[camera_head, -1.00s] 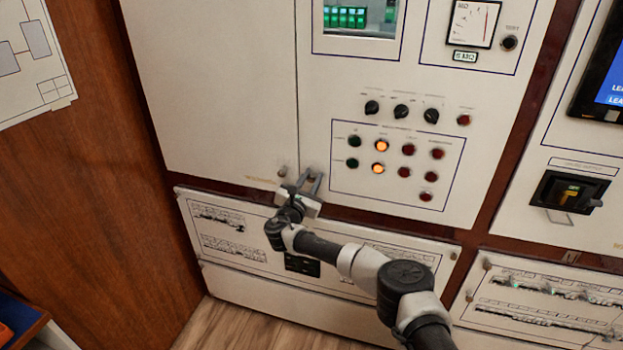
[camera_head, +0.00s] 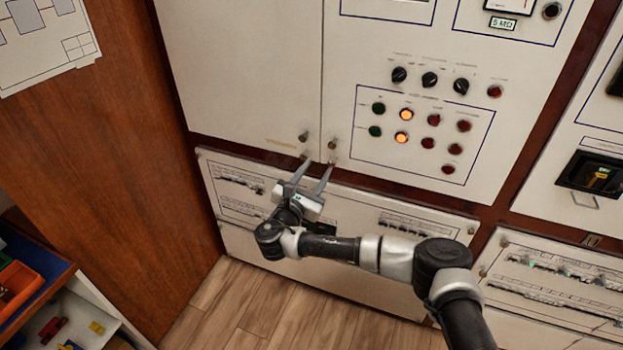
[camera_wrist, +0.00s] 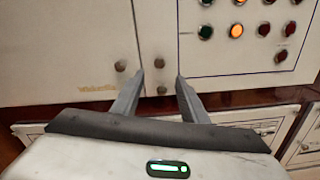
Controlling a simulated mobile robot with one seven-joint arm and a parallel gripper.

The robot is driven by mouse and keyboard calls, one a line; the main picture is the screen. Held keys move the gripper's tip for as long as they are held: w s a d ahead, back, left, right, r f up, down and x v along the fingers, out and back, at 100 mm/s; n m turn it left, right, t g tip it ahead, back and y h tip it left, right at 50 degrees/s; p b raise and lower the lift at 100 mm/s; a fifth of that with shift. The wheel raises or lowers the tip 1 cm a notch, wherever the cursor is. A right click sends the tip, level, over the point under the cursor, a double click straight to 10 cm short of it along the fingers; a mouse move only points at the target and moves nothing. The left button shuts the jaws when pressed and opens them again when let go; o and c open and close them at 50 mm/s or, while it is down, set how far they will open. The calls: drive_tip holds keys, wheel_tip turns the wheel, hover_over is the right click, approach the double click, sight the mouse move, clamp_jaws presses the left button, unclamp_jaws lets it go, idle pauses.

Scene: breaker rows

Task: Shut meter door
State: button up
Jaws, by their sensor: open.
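The meter door (camera_head: 400,45) is the white right-hand cabinet panel with the gauge, dials and lit buttons. Its small round knob (camera_head: 332,144) sits at its lower left corner, beside the seam with the plain left door. The knob also shows in the wrist view (camera_wrist: 161,90), between the fingers in the picture. I cannot tell whether the door stands slightly ajar or is flush. My gripper (camera_head: 316,167) is open and empty, with its fingertips just below the knobs in the head view. Most of the gauge is cut off at the top.
The plain left door (camera_head: 245,70) has its own knob (camera_head: 304,137) near the seam. A lower panel (camera_head: 235,185) with labels lies under my gripper. A wooden wall (camera_head: 110,160) stands at left. A shelf with an orange tray (camera_head: 20,290) is at lower left. Wooden floor is open below.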

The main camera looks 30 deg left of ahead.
drive_tip(key=shift+s+d, duration=0.15)
drive_tip(key=shift+s, duration=1.4)
